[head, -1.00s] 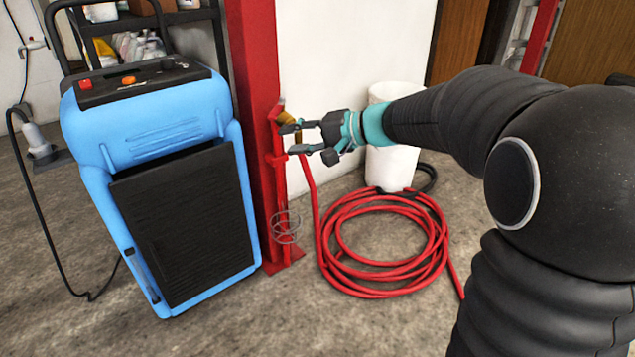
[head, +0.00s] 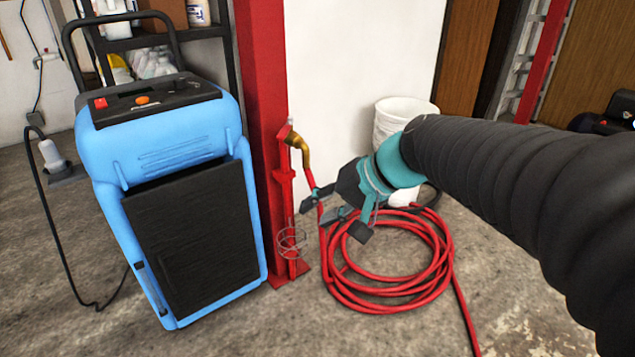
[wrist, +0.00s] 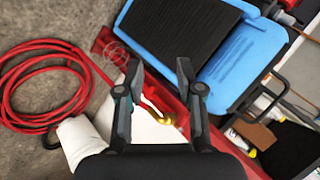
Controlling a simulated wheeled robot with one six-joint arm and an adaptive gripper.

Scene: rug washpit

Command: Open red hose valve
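The brass hose valve (head: 300,146) sits at the upper part of a red bracket on the red post (head: 262,110). A red hose (head: 310,182) runs down from its outlet. A small red part (head: 285,131) shows beside the brass; I cannot tell how the handle is turned. In the wrist view the brass fitting (wrist: 166,118) shows between my fingers, nearer their bases. My gripper (head: 335,216) is open and empty, below and right of the valve in the head view. Its fingers (wrist: 159,72) are spread in the wrist view, and part of the hose is hidden behind them.
A blue machine with a black front panel (head: 190,235) stands left of the post. The coiled red hose (head: 390,298) lies on the floor to the right. A white bucket (head: 403,112) stands behind my arm. A wire coil (head: 292,242) hangs low at the post.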

